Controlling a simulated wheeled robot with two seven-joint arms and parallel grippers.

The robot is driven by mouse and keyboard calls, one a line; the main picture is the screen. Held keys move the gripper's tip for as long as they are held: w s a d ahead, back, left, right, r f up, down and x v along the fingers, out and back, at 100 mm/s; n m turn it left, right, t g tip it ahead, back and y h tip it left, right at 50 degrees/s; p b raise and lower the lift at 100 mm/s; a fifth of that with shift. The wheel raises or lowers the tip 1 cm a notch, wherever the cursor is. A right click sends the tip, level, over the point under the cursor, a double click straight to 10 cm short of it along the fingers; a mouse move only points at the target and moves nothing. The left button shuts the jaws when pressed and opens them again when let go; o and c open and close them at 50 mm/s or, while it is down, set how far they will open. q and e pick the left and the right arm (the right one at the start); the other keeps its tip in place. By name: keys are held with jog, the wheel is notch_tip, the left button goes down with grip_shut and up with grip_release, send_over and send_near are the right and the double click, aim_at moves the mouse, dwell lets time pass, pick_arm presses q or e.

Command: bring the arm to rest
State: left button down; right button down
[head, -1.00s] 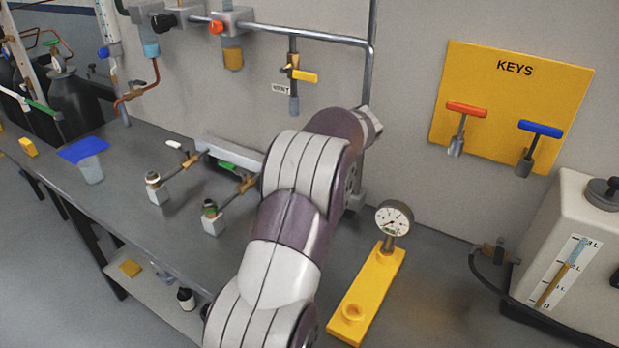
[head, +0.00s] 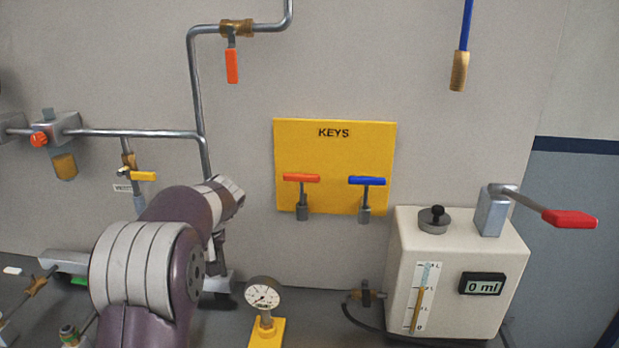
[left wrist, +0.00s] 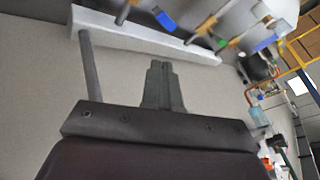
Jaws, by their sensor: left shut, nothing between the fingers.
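My left arm (head: 145,265) rises from the lower left of the head view, bent, in front of the wall and the bench. Its far end is beside the vertical grey pipe, and its gripper is mostly hidden behind the arm there. In the left wrist view my left gripper (left wrist: 161,68) shows its two grey fingers together, with nothing between them. Plain wall is behind the fingers, and they appear clear of the pale rail (left wrist: 140,32) above. My right gripper is in neither view.
The gauge (head: 263,294) on its yellow base stands right of my arm. The yellow KEYS board (head: 335,150) holds a red-handled key (head: 301,178) and a blue-handled key (head: 366,181). A white tank (head: 455,255) with a red lever (head: 568,218) stands at right. Pipes (head: 140,133) run along the wall.

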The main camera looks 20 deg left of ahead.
pick_arm(q)
jog(key=s+d+f+m+h+p, duration=0.1)
jog(key=s+d+f+m+h, duration=0.1)
jog(key=d, duration=0.5)
jog(key=s+d+f+m+h+p, duration=0.1)
jog(key=s+d+f+m+h, duration=0.1)
jog(key=s+d+f, duration=0.2)
jog(key=s+d+f+m+h+p, duration=0.1)
jog(key=s+d+f+m+h, duration=0.1)
jog(key=s+d, duration=0.6)
jog(key=shift+d+f+h, duration=0.4)
jog(key=shift+d+f, duration=0.4)
jog(key=shift+d, duration=0.1)
jog(key=c, duration=1.5)
grip_release()
jog(key=s+d+p, duration=0.1)
jog(key=s+d, duration=0.2)
jog(key=s, duration=0.2)
jog(key=shift+d+r+m, duration=0.25)
jog(key=shift+r+m, duration=0.15)
jog(key=shift+o, duration=1.4)
jog(key=shift+w+d+r, duration=0.15)
jog(key=shift+w+d, duration=0.05)
jog(key=shift+w+a+f, duration=0.1)
jog(key=shift+f, duration=0.1)
